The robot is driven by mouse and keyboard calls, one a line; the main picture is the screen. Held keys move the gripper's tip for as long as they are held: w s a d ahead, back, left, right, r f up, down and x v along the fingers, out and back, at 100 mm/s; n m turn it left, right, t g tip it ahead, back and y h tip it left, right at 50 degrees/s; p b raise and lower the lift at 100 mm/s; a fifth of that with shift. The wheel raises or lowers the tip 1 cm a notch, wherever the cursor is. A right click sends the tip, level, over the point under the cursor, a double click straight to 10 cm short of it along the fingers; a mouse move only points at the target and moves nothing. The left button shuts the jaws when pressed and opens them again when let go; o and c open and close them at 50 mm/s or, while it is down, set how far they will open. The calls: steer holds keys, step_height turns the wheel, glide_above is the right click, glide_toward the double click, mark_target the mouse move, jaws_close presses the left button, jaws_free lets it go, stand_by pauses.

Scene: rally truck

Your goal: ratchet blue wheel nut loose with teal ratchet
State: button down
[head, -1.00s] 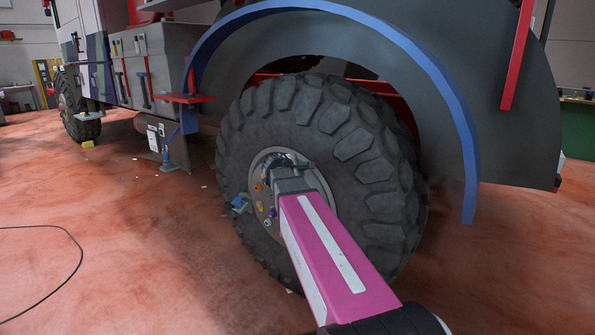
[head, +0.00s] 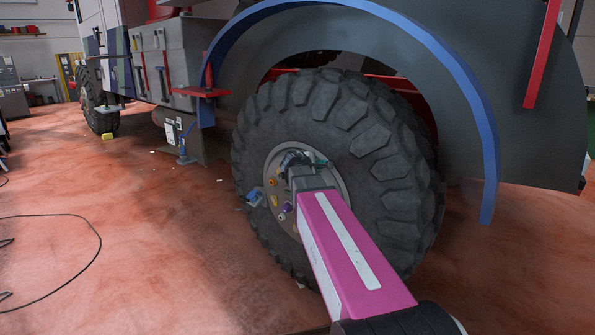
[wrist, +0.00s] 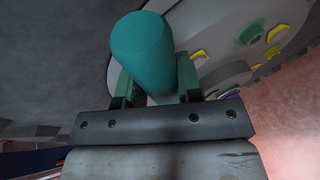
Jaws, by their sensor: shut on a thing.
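The teal ratchet (wrist: 143,40) fills the upper middle of the wrist view, its rounded end toward the camera. My gripper (wrist: 156,82) is shut on it, with a green finger on each side. In the head view my gripper (head: 301,168) is in front of the hub of the big wheel (head: 350,130); my magenta arm covers part of the hub. Coloured nuts show on the hub, including an orange one (head: 272,182) and a purple one (head: 287,207). I cannot make out the blue nut or whether the ratchet is seated on it.
A blue arched fender (head: 470,120) curves over the wheel. A small blue object (head: 255,196) shows at the tyre's left side. A red step (head: 203,92) juts from the truck at left. The reddish floor (head: 150,250) is mostly clear, with a black cable (head: 97,240) at left.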

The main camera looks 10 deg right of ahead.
steer(key=shift+s+d+f+m+t, duration=0.2)
steer(key=shift+s+f+m, duration=0.1)
steer(key=shift+f, duration=0.4)
steer(key=shift+s+d+f+m+t, duration=0.1)
steer(key=shift+s+f+m+t, duration=0.15)
steer(key=shift+f, duration=0.4)
steer(key=shift+w, duration=0.1)
steer(key=shift+w+a+r+n+g, duration=0.25)
steer(key=shift+r+n, duration=0.1)
steer(key=shift+r, duration=0.4)
steer(key=shift+w+a+r+n+g, duration=0.1)
steer(key=shift+w+r+n+g, duration=0.15)
steer(key=shift+r, duration=0.45)
steer(key=shift+w+a+r+n+g+h, duration=0.1)
steer(key=shift+w+a+r+n+g, duration=0.1)
steer(key=shift+r, duration=0.25)
steer(key=shift+w+a+r+n+g+h, duration=0.1)
steer(key=shift+w+r+n, duration=0.15)
steer(key=shift+r, duration=0.15)
steer(key=shift+w+a+r+n+g+h, duration=0.1)
steer(key=shift+w+a+r+n+g, duration=0.1)
steer(key=shift+r, duration=0.25)
steer(key=shift+r, duration=0.1)
steer(key=shift+w+a+r+n+g+h, duration=0.2)
steer(key=shift+w+a+r+n, duration=0.15)
steer(key=shift+w+r, duration=0.15)
steer(key=shift+w+a+r+n+g+h, duration=0.15)
steer(key=shift+w+a+r+n, duration=0.15)
steer(key=shift+r, duration=0.25)
